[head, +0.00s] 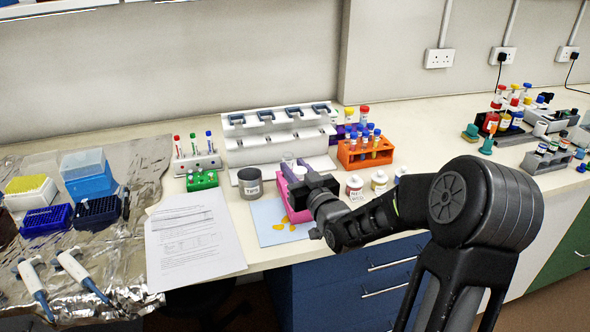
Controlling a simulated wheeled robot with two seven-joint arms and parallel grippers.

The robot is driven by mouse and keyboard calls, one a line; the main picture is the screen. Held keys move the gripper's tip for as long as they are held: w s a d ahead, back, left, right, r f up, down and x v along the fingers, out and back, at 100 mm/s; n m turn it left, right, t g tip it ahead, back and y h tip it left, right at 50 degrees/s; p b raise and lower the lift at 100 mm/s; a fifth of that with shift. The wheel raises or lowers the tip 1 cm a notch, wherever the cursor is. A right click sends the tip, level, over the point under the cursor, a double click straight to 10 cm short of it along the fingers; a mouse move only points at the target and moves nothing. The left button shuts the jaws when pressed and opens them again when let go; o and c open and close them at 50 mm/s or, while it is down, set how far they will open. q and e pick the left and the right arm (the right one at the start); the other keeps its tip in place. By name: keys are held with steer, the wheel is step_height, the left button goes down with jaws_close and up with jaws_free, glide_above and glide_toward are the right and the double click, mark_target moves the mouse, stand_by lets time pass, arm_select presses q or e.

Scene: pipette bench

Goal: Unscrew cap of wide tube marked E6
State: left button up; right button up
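No marking E6 is legible in the head view, so I cannot tell which tube it is. Wider tubes with a yellow cap (349,112) and a red cap (364,112) stand upright behind the orange rack (352,161), which holds several blue-capped tubes. My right gripper (291,172) is over the pink rack (284,200) at the bench's front middle. Its dark body hides much of that rack, and its fingertips are too small and covered to read. My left gripper is out of view.
A grey beaker (250,183), a green rack (202,180) and a paper sheet (192,246) lie left. A white pipette stand (270,145) is behind. Bench room is free right of the orange rack.

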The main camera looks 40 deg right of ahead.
steer(key=o, duration=0.4)
steer(key=shift+c, duration=0.2)
steer(key=shift+r, duration=0.1)
steer(key=shift+r+p, duration=0.4)
steer(key=shift+p, duration=0.25)
steer(key=s+a+b, duration=0.2)
steer(key=s+b, duration=0.9)
steer(key=b, duration=0.2)
steer(key=shift+s+a, duration=0.15)
steer(key=shift+s, duration=0.25)
steer(key=shift+r, duration=0.1)
